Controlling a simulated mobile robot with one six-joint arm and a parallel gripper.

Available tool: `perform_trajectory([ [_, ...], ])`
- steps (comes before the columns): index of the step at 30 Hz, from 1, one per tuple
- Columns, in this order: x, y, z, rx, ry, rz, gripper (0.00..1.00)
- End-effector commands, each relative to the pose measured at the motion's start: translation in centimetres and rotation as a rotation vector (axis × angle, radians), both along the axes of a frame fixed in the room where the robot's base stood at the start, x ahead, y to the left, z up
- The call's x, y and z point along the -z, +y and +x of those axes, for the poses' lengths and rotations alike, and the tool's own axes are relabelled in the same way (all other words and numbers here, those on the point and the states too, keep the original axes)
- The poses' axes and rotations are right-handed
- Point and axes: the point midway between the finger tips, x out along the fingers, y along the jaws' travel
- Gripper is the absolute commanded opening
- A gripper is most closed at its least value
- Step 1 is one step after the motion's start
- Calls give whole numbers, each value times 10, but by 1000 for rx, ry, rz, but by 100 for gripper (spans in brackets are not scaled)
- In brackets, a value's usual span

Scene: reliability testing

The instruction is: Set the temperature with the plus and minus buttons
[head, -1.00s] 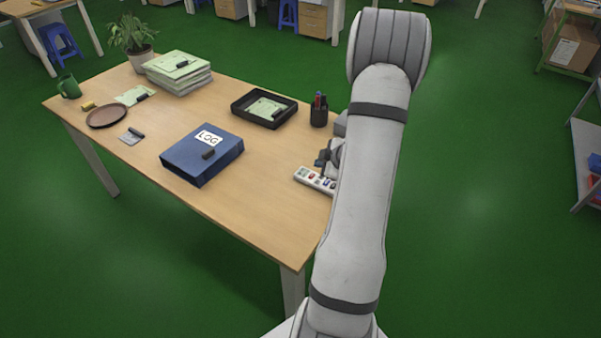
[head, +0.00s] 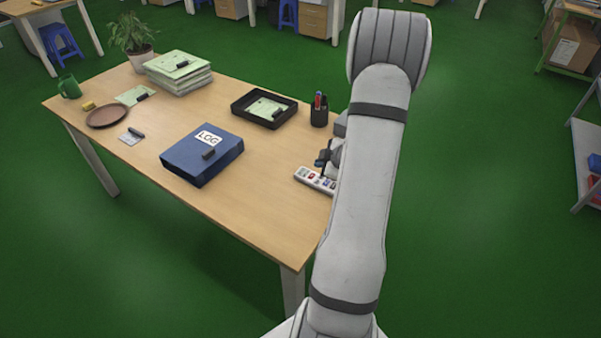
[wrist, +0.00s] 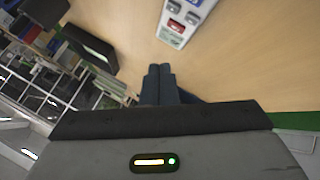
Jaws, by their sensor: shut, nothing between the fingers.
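A small white control panel (head: 308,176) with coloured buttons lies near the desk's right edge in the head view, partly hidden by my arm. In the wrist view the panel (wrist: 188,18) is cut off by the top edge; it shows grey buttons, a red button and a pale green patch at its near end. Plus and minus marks are too small to read. My gripper (wrist: 158,70) is shut and empty, its dark fingertips just below the panel's end in the wrist view. In the head view the gripper (head: 323,160) shows beside my arm at the panel; contact cannot be told.
The wooden desk (head: 262,205) also holds a blue LOG binder (head: 195,165), a black tray (head: 240,107), a pen cup (head: 319,115), a paper stack (head: 165,72), a brown plate (head: 106,117), a green mug (head: 69,87) and a potted plant (head: 142,58). Bare desk surrounds the panel's left side.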

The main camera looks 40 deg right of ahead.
Motion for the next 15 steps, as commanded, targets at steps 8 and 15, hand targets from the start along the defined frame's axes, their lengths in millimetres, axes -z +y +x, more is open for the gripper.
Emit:
perform_trajectory([
  [8,0,0,0,0,0,0,0],
  [15,-11,-1,0,-1,-3,-3,0],
])
